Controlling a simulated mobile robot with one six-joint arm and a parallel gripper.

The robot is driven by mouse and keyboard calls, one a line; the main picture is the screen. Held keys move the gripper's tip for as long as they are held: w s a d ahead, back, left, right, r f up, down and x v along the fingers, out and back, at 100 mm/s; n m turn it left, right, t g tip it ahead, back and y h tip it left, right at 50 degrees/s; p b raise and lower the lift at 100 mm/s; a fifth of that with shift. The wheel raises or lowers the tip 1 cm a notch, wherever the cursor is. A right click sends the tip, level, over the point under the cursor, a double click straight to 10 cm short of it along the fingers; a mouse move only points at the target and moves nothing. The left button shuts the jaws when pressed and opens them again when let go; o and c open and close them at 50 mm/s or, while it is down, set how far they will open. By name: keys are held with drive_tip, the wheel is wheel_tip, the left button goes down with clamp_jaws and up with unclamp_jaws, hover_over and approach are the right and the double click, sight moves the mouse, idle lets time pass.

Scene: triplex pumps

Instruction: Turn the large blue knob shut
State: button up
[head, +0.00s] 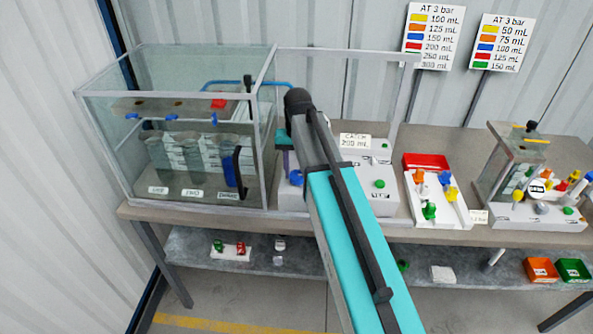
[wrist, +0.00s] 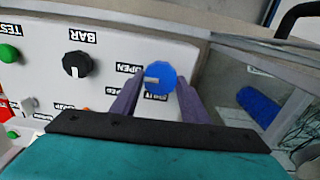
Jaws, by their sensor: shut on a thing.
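The large blue knob (wrist: 161,76) is on the pale front panel, with a short light pointer mark towards the left of its face. Upside-down labels stand around it, one reading OPEN (wrist: 129,68) and one, partly hidden, that seems to read SHUT. My gripper (wrist: 158,88) has one purple finger on each side of the knob and is shut on it. In the head view the blue knob (head: 296,178) shows at the left of the panel, beside my gripper (head: 287,162). My arm hides part of that panel.
A black BAR knob (wrist: 77,64) and green buttons (wrist: 10,53) are on the same panel. A glass tank (head: 180,200) stands close on the left, its frame near my gripper. A white block with coloured valves (head: 432,200) stands to the right on the bench.

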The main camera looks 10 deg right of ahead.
drive_tip(key=n, duration=0.8)
drive_tip(key=shift+n, duration=0.3)
drive_tip(key=n, duration=0.9)
drive_tip(key=shift+w, duration=0.1)
idle(0.4)
drive_tip(key=o, duration=1.1)
drive_tip(key=shift+c, duration=0.2)
drive_tip(key=shift+r, duration=0.15)
